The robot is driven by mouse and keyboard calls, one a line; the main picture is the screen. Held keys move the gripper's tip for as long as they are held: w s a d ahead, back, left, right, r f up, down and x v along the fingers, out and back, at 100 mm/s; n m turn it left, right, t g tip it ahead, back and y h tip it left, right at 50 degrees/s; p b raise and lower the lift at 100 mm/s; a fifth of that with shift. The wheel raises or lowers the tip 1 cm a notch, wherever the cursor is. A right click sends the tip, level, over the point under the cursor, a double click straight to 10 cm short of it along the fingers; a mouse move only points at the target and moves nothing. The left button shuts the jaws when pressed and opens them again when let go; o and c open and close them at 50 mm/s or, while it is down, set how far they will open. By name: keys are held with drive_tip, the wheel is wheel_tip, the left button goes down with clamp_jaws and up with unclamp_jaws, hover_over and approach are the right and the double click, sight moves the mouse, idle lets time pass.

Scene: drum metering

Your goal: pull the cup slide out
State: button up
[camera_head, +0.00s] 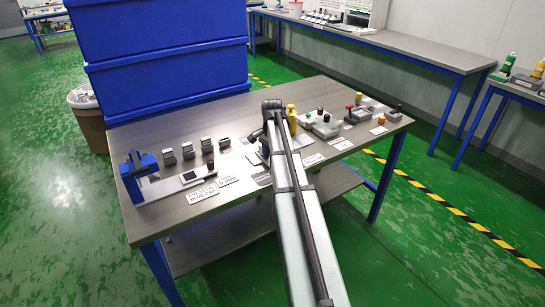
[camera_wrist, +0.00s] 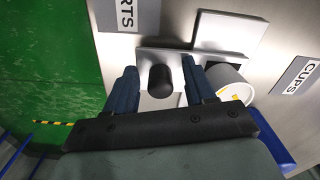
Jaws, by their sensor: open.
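In the wrist view, my gripper (camera_wrist: 162,74) is open, with one dark blue finger on each side of a black knob (camera_wrist: 160,82). The knob stands on a light grey metal slide plate (camera_wrist: 179,57). A gap shows between the knob and each finger. A white cup (camera_wrist: 229,83) with a yellow mark lies just right of the right finger, partly hidden by it. A sign reading CUPS (camera_wrist: 296,76) is at the right. In the head view, my arm hides the slide and most of the gripper.
Several small fixtures with knobs (camera_head: 325,127) stand on the right of the grey table (camera_head: 218,125). A blue fixture (camera_head: 139,175) stands at the left end, near several grey blocks. Large blue bins (camera_head: 165,65) rise behind. Another sign (camera_wrist: 127,15) ends in RTS.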

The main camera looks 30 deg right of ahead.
wheel_tip(320, 180, up, 14)
idle(0.8)
drive_tip(key=shift+f, duration=0.1)
idle(0.3)
